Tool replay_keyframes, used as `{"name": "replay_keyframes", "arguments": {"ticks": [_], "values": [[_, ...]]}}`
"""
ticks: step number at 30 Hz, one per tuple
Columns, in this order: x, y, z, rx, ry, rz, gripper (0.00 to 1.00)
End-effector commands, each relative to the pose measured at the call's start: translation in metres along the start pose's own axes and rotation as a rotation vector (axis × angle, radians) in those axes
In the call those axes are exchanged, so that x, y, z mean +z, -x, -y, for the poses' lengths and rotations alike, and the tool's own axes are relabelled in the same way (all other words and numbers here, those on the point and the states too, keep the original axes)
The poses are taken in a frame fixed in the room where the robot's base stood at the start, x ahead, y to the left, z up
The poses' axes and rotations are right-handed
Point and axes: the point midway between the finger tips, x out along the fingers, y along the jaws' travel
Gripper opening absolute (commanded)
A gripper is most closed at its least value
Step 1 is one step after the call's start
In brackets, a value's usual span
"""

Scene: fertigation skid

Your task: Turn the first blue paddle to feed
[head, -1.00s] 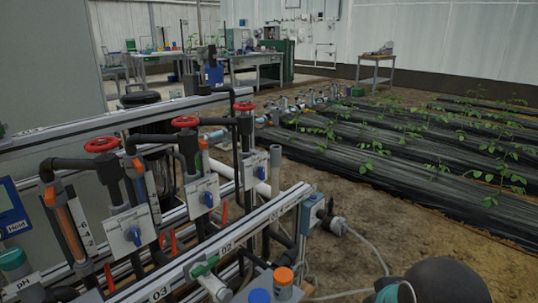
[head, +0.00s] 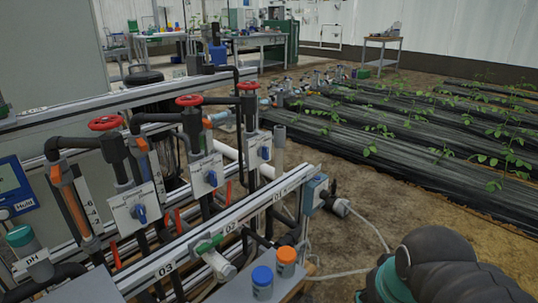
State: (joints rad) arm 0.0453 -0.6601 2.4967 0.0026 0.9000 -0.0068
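Three blue paddles sit on white plates along the dosing pipes: one at the near left (head: 140,213), one in the middle (head: 211,178) and one at the far right (head: 265,153). Each looks roughly upright, but the plates' small print is unreadable. The front rail (head: 200,243) bears the labels 03, 02 and 01 from near to far, so the far paddle seems to stand nearest to 01. A dark, rounded link of my arm with a teal band shows at the bottom right, apart from the paddles. My gripper is out of view.
Red handwheels (head: 106,123) top the pipes. Bare soil (head: 365,215) lies right of the skid.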

Motion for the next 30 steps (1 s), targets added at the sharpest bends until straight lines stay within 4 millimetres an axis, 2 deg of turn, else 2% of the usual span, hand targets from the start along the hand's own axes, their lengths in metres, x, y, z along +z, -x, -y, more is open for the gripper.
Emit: {"name": "replay_keyframes", "arguments": {"ticks": [4,8,13,17,21,23,27,30], "values": [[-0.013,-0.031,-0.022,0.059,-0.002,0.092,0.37],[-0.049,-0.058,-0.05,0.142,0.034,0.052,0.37],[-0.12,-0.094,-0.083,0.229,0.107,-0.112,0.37],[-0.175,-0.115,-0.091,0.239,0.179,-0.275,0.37],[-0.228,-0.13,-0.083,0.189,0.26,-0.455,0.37],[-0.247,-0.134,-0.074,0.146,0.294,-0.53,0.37],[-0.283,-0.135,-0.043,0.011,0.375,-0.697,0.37],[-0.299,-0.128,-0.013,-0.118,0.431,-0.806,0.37]]}}
